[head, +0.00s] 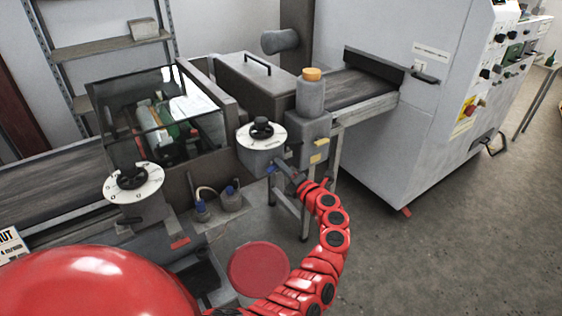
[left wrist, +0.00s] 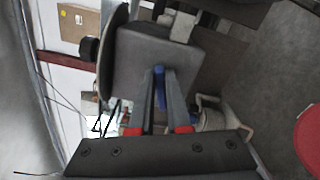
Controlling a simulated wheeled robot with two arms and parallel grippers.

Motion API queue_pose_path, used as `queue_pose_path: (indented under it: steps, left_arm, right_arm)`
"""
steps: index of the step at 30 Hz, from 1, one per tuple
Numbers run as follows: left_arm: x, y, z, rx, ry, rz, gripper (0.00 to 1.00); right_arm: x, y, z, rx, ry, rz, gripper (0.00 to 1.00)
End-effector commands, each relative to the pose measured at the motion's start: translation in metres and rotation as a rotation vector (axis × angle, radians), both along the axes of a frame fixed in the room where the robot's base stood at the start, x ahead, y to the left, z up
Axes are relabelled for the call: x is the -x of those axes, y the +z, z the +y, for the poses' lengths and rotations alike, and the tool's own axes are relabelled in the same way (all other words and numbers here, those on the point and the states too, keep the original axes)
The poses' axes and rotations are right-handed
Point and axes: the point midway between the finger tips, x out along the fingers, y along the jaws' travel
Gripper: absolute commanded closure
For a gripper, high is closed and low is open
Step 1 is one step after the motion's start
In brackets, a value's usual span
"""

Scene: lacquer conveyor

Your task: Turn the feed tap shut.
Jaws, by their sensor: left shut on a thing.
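The feed tap shows as a small blue handle (head: 270,169) at the lower front of a grey box (head: 258,155) with a white dial and black knob. My left gripper (head: 279,167) reaches it from the lower right in the head view. In the left wrist view the blue handle (left wrist: 160,88) stands between the two grey fingers (left wrist: 160,100) of my left gripper, which is shut on it. The fingers hide part of the handle, and I cannot tell how far it is turned. My right gripper is not in view.
A grey canister with an orange cap (head: 311,92) stands just right of the dial box. A second dial (head: 133,183) is at left, beside the conveyor (head: 50,190). Two small blue-topped containers (head: 215,203) sit below. A red disc (head: 257,268) is low in front. Floor at right is clear.

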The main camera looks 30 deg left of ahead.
Motion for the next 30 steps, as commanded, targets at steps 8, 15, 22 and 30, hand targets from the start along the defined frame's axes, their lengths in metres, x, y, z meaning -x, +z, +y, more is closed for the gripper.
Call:
queue_pose_path:
  steps: [8, 15, 22, 30]
  left_arm:
    - [-0.001, -0.001, 0.000, -0.080, 0.001, 0.195, 1.00]
    - [-0.001, -0.005, -0.001, -0.124, -0.001, 0.301, 1.00]
    - [-0.001, -0.007, -0.001, -0.140, -0.002, 0.342, 1.00]
    - [-0.001, -0.007, -0.001, -0.142, -0.001, 0.349, 1.00]
  right_arm:
    - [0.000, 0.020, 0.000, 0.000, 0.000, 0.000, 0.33]
    - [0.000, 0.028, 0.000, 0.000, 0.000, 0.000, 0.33]
    - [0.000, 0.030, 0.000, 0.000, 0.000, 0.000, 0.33]
    - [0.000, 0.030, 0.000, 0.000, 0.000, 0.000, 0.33]
